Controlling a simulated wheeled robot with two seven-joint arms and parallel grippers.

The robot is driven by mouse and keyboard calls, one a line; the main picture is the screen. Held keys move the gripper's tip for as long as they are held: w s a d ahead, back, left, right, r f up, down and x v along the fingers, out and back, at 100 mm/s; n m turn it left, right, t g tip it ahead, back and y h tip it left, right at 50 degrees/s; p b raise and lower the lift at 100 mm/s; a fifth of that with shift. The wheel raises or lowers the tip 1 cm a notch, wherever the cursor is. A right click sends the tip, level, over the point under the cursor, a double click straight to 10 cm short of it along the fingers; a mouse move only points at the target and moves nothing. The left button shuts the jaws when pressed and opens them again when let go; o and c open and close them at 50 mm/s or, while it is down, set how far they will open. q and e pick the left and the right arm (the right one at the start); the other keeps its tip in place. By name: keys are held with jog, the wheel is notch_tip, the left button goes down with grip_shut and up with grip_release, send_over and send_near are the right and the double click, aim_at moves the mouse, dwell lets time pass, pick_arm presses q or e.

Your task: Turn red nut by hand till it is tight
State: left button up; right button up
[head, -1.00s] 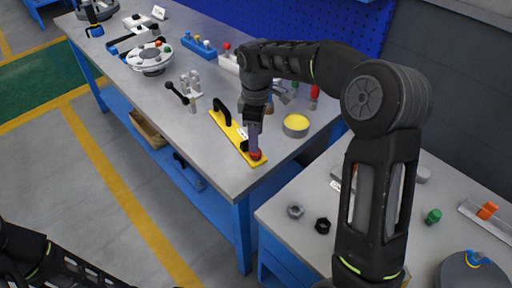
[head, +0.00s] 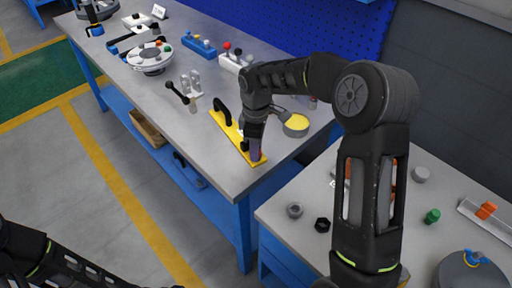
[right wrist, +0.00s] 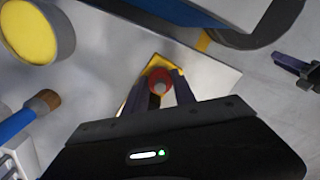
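The red nut (head: 264,156) is at the near end of the yellow plate (head: 231,132), close to the table's corner. The plate has a black handle (head: 221,112). My right gripper (head: 257,150) points down at the nut, and a finger partly covers it in the head view. In the right wrist view the nut (right wrist: 160,79) fills the gap between my right gripper's fingertips, which look closed on its sides. A dark pronged piece (right wrist: 298,72) at the right wrist view's right edge looks like my left gripper. The left gripper does not show in the head view.
A tin with a yellow top (head: 296,124) stands right of the plate, near a paintbrush (right wrist: 30,117). A grey clamp with a black lever (head: 184,92) stands to the left. Loose nuts (head: 294,211) lie on the right-hand table.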

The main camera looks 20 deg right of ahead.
grip_shut()
jog(key=shift+m, duration=0.3)
jog(key=m+b, duration=0.1)
jog(key=m, duration=0.3)
jog(key=m+b, duration=0.1)
jog(key=m, duration=0.4)
jog(key=shift+m, duration=0.3)
dwell(1.3)
jog(key=o, duration=0.5)
grip_release()
jog(key=shift+r, duration=0.1)
